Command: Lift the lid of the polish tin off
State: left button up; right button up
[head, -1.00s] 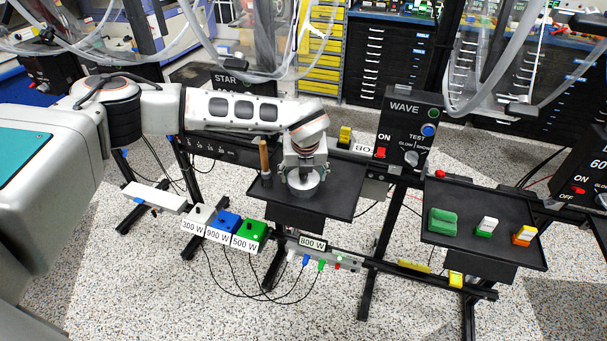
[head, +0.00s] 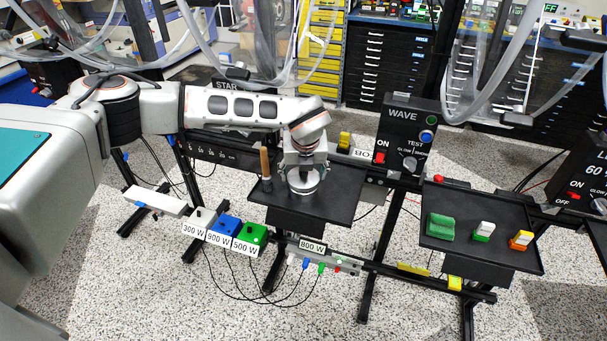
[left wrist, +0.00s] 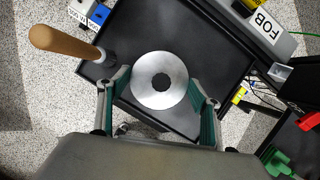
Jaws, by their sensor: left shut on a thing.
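The polish tin (head: 304,191) is a round silver-grey tin on the left black tray, below my left gripper (head: 304,172). Its lid (left wrist: 160,80) shows in the left wrist view as a silver disc with a dark round centre. The fingers of my left gripper are on both sides of the lid, shut on its rim. The lid hides the inside of the tin. A light and dark band shows below the fingers in the head view; I cannot tell how wide any gap between lid and tin is. My right gripper is out of view.
A wooden-handled tool (head: 266,165) stands upright left of the tin on the black tray (head: 342,200). The WAVE control box (head: 405,135) is to the right. The tray's front right is clear.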

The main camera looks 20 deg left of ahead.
pick_arm(q)
jog(key=shift+r, duration=0.1)
jog(key=shift+r+p, duration=1)
jog(key=shift+r, duration=0.9)
